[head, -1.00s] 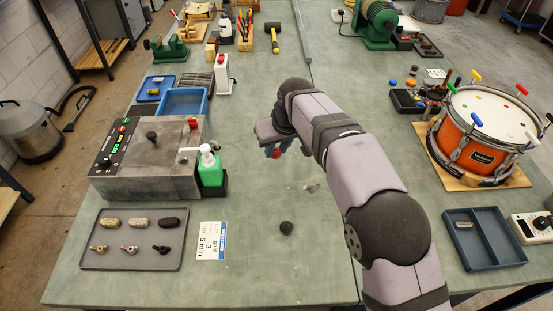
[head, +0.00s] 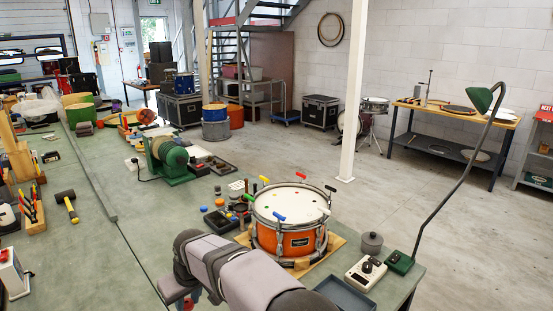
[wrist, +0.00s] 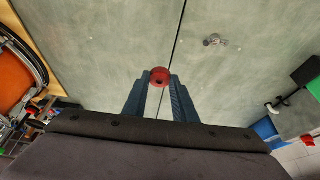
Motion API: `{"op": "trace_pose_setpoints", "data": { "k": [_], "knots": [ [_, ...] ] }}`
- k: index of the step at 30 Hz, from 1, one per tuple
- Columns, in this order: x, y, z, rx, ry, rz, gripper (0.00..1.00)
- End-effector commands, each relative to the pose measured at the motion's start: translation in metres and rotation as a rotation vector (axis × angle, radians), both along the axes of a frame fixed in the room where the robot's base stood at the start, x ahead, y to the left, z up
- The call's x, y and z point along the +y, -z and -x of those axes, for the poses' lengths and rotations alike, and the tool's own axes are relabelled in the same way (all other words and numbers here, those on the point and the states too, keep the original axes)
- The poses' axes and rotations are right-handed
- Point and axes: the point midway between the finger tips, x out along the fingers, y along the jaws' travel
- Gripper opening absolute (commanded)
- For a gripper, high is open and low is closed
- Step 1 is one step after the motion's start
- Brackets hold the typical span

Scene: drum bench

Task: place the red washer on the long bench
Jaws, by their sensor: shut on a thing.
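My gripper (wrist: 160,83) is shut on the red washer (wrist: 160,72), a small red ring with a dark hole, held between the two blue fingertips in the wrist view. The long bench (wrist: 105,40) has a grey-green top and lies below the gripper. A dark seam in the top runs close to the washer in the wrist view. The washer seems to be above the bench, but the height is hard to judge. In the head view the bench (head: 75,215) spans the left and lower part, and my gripper is mostly hidden at the bottom edge.
A small metal fitting (wrist: 215,40) lies on the bench near the washer.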

Motion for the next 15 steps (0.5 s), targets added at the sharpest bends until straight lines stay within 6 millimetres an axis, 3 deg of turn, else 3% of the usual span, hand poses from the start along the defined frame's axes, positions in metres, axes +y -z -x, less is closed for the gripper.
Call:
{"op": "trace_pose_setpoints", "data": {
  "k": [1,7,11,15],
  "knots": [
    [-0.030,-0.001,-0.012,0.001,0.055,0.001,0.05],
    [-0.133,0.006,-0.036,0.000,0.248,0.001,0.05],
    [-0.203,0.012,-0.036,0.000,0.377,0.000,0.05],
    [-0.273,0.019,-0.023,-0.001,0.512,0.001,0.05]
  ]
}}
